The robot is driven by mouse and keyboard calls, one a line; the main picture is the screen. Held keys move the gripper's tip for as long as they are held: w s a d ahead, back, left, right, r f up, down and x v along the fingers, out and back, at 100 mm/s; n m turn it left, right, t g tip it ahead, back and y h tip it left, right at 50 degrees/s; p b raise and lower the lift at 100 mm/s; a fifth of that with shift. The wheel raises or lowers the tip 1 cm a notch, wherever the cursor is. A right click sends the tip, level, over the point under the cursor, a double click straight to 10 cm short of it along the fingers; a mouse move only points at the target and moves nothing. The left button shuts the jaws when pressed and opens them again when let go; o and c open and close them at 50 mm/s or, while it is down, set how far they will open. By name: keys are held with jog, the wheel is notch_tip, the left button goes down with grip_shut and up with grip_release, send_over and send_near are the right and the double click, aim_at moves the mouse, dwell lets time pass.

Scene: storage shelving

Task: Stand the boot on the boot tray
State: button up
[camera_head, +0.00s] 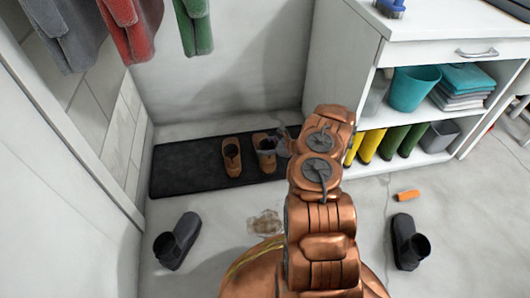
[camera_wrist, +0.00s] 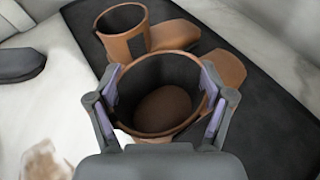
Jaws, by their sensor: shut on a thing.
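The boot tray (camera_head: 195,178) is a black mat on the floor against the back wall; it also shows in the wrist view (camera_wrist: 270,105). My gripper (camera_head: 282,147) is shut on a brown boot (camera_head: 267,160) at the tray's right part. In the wrist view the fingers (camera_wrist: 160,78) grip opposite sides of the shaft of this held boot (camera_wrist: 160,132). The held boot looks upright, its toe pointing over the tray. I cannot tell whether its sole touches the tray. A second brown boot (camera_head: 232,158) stands upright on the tray, to the left in the head view.
A muddy patch (camera_head: 265,223) lies before the tray. A white shelf unit (camera_head: 430,48) with yellow and green boots stands right. An orange object (camera_head: 408,195) lies on the floor. Coats (camera_head: 130,30) hang upper left.

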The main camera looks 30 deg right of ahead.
aim_at(267, 166)
jog(key=shift+w+f, duration=0.15)
jog(key=shift+w, duration=0.15)
jog(key=shift+f+b, duration=0.9)
jog(key=shift+f, duration=0.85)
jog(key=o, duration=1.7)
jog(key=shift+s, duration=0.1)
jog(key=shift+r, duration=0.15)
